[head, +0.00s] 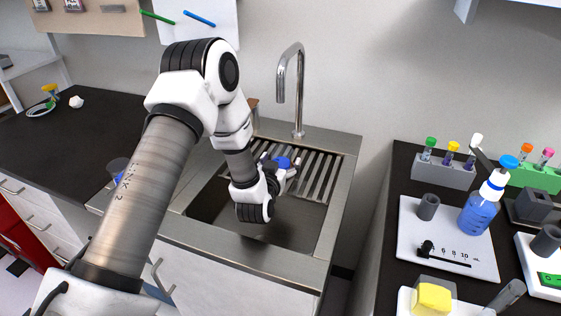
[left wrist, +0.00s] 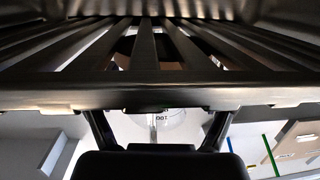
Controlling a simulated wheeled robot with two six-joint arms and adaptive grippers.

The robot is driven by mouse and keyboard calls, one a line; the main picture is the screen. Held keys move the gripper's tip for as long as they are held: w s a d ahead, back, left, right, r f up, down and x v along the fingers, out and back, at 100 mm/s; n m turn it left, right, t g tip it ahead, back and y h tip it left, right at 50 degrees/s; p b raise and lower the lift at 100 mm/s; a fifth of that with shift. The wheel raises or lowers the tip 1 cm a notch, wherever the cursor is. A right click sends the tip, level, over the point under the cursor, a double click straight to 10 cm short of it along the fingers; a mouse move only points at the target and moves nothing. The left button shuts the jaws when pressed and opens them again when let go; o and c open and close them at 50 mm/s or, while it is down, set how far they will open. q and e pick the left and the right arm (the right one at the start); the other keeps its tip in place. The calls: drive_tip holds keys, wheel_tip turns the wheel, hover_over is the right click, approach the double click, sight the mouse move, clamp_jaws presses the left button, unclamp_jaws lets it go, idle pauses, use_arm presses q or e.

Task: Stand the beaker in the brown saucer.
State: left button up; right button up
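My left arm reaches over the sink in the head view. Its wrist hides most of the left gripper (left wrist: 160,112). In the left wrist view its two dark fingers stand wide apart along the lower edge of the metal rack. My right gripper is not in view.
The steel sink (head: 344,170) has a slatted rack (head: 322,172) and a tall faucet (head: 299,90) behind the arm. The right counter is crowded with a blue bottle (head: 480,212), tube racks (head: 443,174) and a yellow block (head: 433,298). The left dark counter (head: 50,135) is mostly clear.

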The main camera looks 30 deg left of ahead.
use_arm(q)
drive_tip(key=v, duration=0.7)
drive_tip(key=shift+s, duration=0.2)
